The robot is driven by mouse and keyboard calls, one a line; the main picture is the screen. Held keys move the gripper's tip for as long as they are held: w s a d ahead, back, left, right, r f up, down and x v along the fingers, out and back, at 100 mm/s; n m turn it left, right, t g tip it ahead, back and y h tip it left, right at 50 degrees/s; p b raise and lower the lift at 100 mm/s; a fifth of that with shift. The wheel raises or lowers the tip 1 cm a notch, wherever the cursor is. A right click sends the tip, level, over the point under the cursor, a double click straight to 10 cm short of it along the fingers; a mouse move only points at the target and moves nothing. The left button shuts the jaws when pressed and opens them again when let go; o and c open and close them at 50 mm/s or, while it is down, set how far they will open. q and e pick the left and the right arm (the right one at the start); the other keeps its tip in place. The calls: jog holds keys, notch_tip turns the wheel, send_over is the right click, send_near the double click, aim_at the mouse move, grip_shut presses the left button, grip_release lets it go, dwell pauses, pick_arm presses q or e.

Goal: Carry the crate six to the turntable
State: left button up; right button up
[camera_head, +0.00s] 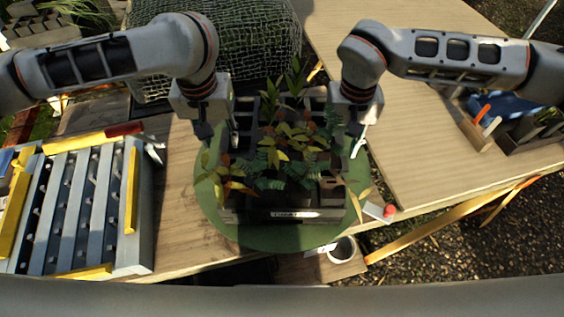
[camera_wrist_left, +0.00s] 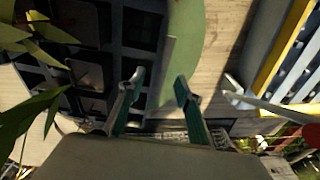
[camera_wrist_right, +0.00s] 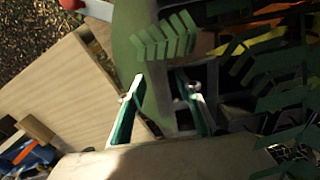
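A dark crate (camera_head: 310,214) full of leafy green, yellow and orange plants sits on the round green turntable (camera_head: 285,236). Its front carries a pale label too small to read. My left gripper (camera_head: 204,132) is at the crate's left side, and my right gripper (camera_head: 356,135) is at its right side. In the left wrist view, the left fingers are apart beside the crate's dark cells (camera_wrist_left: 88,75), over the turntable's edge (camera_wrist_left: 181,45). Neither visibly grips the crate.
A grey slatted rack (camera_head: 70,200) with yellow rails stands at the left. A net-covered bale (camera_head: 235,45) is behind the crate. A wooden tabletop (camera_head: 425,140) is at the right, with small trays (camera_head: 530,135) beyond. A cup (camera_head: 342,249) is in front.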

pick_arm(q)
notch_tip(320, 180, up, 8)
jog(key=s, duration=0.1)
pick_arm(e)
notch_tip(320, 180, up, 12)
dwell(0.6)
pick_arm(q)
jog(key=shift+s+f, duration=0.1)
pick_arm(e)
jog(key=shift+w, duration=0.1)
